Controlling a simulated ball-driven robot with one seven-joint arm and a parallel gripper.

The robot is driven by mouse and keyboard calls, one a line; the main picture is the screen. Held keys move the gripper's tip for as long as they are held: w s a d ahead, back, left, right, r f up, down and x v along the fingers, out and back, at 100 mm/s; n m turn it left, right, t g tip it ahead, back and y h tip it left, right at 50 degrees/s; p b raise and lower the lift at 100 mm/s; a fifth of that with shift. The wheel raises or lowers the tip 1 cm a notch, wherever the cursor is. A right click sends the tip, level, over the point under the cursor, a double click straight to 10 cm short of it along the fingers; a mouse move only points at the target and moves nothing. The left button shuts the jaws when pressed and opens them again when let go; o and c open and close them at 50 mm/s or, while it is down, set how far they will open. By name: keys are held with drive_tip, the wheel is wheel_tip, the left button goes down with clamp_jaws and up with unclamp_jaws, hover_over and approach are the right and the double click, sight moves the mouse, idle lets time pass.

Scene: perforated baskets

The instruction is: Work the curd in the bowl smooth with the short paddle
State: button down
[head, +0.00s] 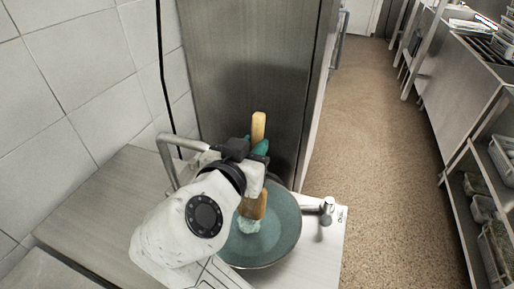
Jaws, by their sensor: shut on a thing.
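My gripper (259,150), with teal fingertips, is shut on the short wooden paddle (259,126). The paddle stands roughly upright, its handle rising above the fingers and its broader end reaching down into the bowl. The wide blue-green bowl (284,232) is on the light worktop, below my gripper. A pale lump, which looks like the curd (249,226), lies in the bowl at the paddle's lower end. My arm hides the bowl's left part, and the exact contact between paddle and curd is hard to make out.
A metal fitting with a rounded end (325,209) stands close to the bowl's right side. A tall metal cabinet (245,70) is right behind the bowl. Bare worktop (95,210) lies left of my arm. Shelves with perforated baskets (482,207) line the right, across open floor (385,150).

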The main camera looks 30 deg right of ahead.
drive_tip(key=shift+w+a+f, duration=0.25)
drive_tip(key=shift+w, duration=0.05)
drive_tip(key=shift+s+d, duration=0.2)
drive_tip(key=shift+s, duration=0.1)
drive_tip(key=shift+w+a+f+b, duration=0.1)
drive_tip(key=shift+w+a+b, duration=0.05)
drive_tip(key=shift+b, duration=0.2)
idle(0.5)
drive_tip(key=shift+r, duration=0.4)
wheel_tip(320, 180, up, 9)
drive_tip(key=p, duration=0.7)
drive_tip(key=shift+w+f, duration=0.2)
drive_tip(key=shift+w, duration=0.05)
drive_tip(key=shift+a+p, duration=0.15)
drive_tip(key=shift+p, duration=0.85)
